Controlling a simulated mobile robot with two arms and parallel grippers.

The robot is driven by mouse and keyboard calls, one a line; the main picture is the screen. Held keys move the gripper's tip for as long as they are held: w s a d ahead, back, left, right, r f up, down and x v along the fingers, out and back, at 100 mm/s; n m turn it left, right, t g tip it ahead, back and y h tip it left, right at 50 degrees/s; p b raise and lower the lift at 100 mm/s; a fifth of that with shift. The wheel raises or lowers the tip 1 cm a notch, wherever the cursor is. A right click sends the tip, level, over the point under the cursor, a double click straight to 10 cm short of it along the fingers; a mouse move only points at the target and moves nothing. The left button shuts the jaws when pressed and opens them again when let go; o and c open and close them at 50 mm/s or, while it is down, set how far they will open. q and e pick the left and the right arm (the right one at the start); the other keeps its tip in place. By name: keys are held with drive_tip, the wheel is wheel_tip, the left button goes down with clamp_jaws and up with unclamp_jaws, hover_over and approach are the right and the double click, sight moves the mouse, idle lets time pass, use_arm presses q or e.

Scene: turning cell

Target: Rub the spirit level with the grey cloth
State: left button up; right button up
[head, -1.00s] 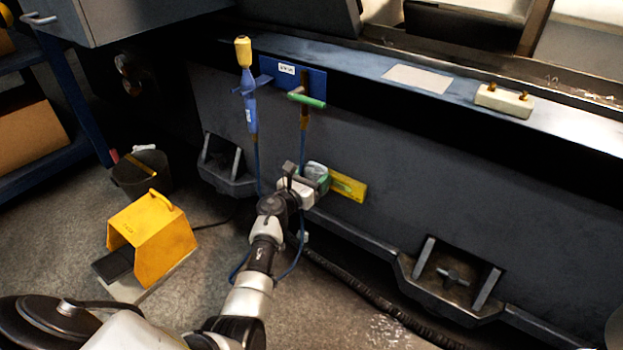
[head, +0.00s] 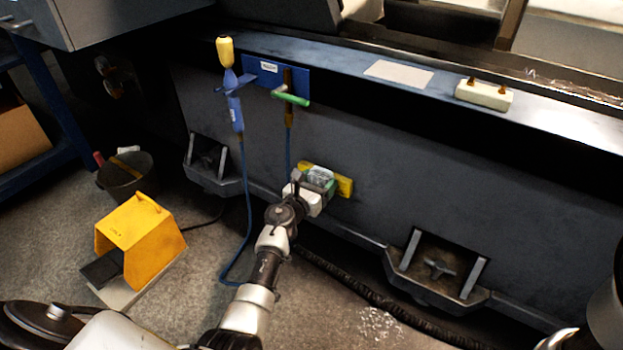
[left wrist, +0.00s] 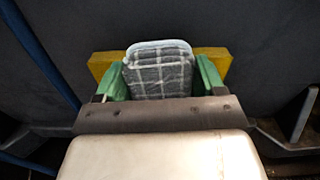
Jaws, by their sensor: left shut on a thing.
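The spirit level appears to be the yellow bar (head: 344,186) against the dark upright front of the machine. It also shows in the left wrist view (left wrist: 220,60), with both ends sticking out past the cloth. My left gripper (head: 318,186) is shut on the folded grey checked cloth (left wrist: 160,75), between its green fingers. The cloth covers the middle of the level; whether it presses on it or stands just off is hard to tell. My right gripper is not in view.
A blue cable hangs from a blue handle tool (head: 234,100) left of my left arm. A green-handled tool (head: 291,98) hangs above the level. A yellow foot pedal guard (head: 140,240) and dark bucket (head: 126,177) stand on the floor. A cream block (head: 484,95) lies on the ledge.

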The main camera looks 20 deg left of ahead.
sight(304, 167)
use_arm(q)
drive_tip(key=d, duration=0.5)
drive_tip(key=shift+s+d, duration=0.25)
drive_tip(key=shift+s, duration=0.1)
drive_tip(key=shift+w, duration=0.1)
drive_tip(key=shift+a+r, duration=0.1)
drive_tip(key=shift+c, duration=0.3)
drive_tip(key=shift+w+a, duration=0.2)
drive_tip(key=shift+a, duration=1.7)
drive_tip(key=shift+w+a+b, duration=0.15)
drive_tip(key=shift+a+b, duration=0.1)
drive_tip(key=shift+a, duration=0.7)
drive_tip(key=shift+w+a+b, duration=0.1)
drive_tip(key=shift+a+b, duration=0.15)
drive_tip(key=shift+a, duration=0.65)
drive_tip(key=shift+w+a+b, duration=0.2)
drive_tip(key=shift+a+b, duration=0.1)
drive_tip(key=shift+a, duration=0.65)
drive_tip(key=shift+w+a+b, duration=0.15)
drive_tip(key=shift+a+b, duration=0.15)
drive_tip(key=shift+a, duration=0.65)
drive_tip(key=shift+r, duration=0.1)
